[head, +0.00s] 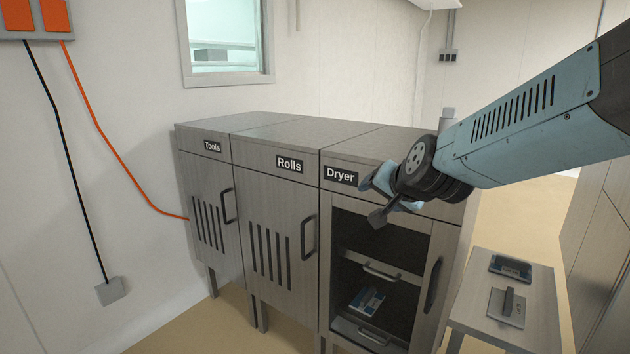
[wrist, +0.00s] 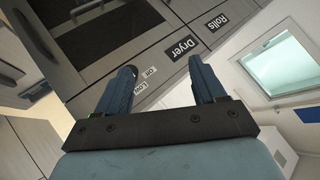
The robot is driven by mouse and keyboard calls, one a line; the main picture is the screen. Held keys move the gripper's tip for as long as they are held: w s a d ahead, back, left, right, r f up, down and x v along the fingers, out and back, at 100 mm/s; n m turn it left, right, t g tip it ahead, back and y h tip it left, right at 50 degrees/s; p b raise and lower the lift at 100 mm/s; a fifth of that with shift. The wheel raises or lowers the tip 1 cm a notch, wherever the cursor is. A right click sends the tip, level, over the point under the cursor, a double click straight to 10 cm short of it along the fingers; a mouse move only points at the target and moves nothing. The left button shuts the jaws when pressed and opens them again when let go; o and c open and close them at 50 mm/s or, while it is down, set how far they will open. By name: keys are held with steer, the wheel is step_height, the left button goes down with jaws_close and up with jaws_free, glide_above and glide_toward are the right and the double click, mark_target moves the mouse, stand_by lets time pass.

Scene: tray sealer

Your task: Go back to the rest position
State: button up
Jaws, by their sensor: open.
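My gripper (head: 379,199) hangs in front of the upper part of the Dryer cabinet (head: 453,212), at the end of my blue arm. In the wrist view my gripper (wrist: 168,85) shows two dark blue fingers spread apart with nothing between them. Beyond the fingers lies the cabinet front with a Dryer label (wrist: 180,49) and a knob marked Off and Low, partly hidden by the left finger. I cannot tell whether a finger touches the cabinet.
The Tools cabinet (head: 207,180) and Rolls cabinet (head: 275,205) stand to the left, doors shut. Inside the dryer a blue and white pack (head: 367,300) lies on a lower shelf. A small table (head: 541,300) at right holds a dark tray (head: 511,267) and a handled plate (head: 506,308).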

steer(key=s+d+n+g+h, duration=0.1)
steer(key=s+d+n+g, duration=0.1)
steer(key=s+d, duration=0.3)
steer(key=s+d+n+g+h, duration=0.1)
steer(key=s+d+n+g, duration=0.2)
steer(key=s, duration=1.1)
steer(key=shift+d+r+g+h, duration=0.15)
steer(key=shift+d+g+h, duration=0.15)
steer(key=shift+d, duration=0.55)
steer(key=shift+s, duration=0.1)
